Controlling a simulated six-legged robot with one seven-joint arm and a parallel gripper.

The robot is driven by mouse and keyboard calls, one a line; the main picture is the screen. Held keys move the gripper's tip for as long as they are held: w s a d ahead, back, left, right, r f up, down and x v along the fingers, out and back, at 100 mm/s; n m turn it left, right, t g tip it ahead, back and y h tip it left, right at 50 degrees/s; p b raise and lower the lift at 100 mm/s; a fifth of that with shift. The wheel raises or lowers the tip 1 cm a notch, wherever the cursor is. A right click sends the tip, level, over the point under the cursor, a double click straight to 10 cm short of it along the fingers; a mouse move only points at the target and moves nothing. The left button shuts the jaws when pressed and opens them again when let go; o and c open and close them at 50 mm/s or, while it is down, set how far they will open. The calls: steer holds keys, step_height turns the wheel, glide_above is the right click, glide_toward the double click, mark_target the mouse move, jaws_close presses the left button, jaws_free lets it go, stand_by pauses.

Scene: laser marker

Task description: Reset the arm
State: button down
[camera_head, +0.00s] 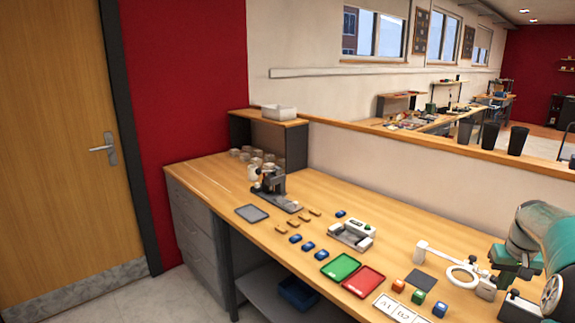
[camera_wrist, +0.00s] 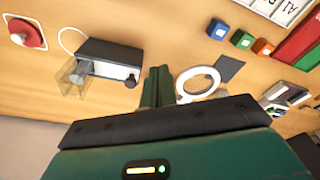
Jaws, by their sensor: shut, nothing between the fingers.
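My gripper (camera_wrist: 157,85) shows in the wrist view with its two dark green fingers together and nothing between them. It hangs above the wooden table, between a black-and-white device (camera_wrist: 108,55) with a clear part and a white ring-shaped magnifier (camera_wrist: 197,82). My teal arm (camera_head: 545,235) enters the head view at the right edge, over the table's right end. The fingertips cannot be made out in the head view.
The wooden table (camera_head: 215,185) carries a green tray (camera_head: 340,267), a red tray (camera_head: 363,281), small coloured blocks, a labelled white card (camera_head: 398,311) and a white-grey device (camera_head: 352,234). The magnifier (camera_head: 462,275) stands near my arm. A low wall (camera_head: 400,170) runs along the back.

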steer(key=s+a+r+n, duration=0.1)
steer(key=a+r, duration=0.3)
steer(key=a, duration=0.4)
steer(key=s+a+r+t, duration=0.1)
steer(key=a+r, duration=0.2)
steer(key=a, duration=0.5)
steer(key=s+a+r+n, duration=0.15)
steer(key=a+r, duration=0.25)
steer(key=a, duration=0.5)
steer(key=s+a+f+n+t, duration=0.1)
steer(key=s+a+f+t, duration=0.2)
steer(key=s+a, duration=1.4)
steer(key=shift+s+a+f+n+y, duration=0.3)
steer(key=shift+s+n, duration=0.05)
steer(key=shift+s, duration=0.3)
steer(key=shift+d, duration=0.2)
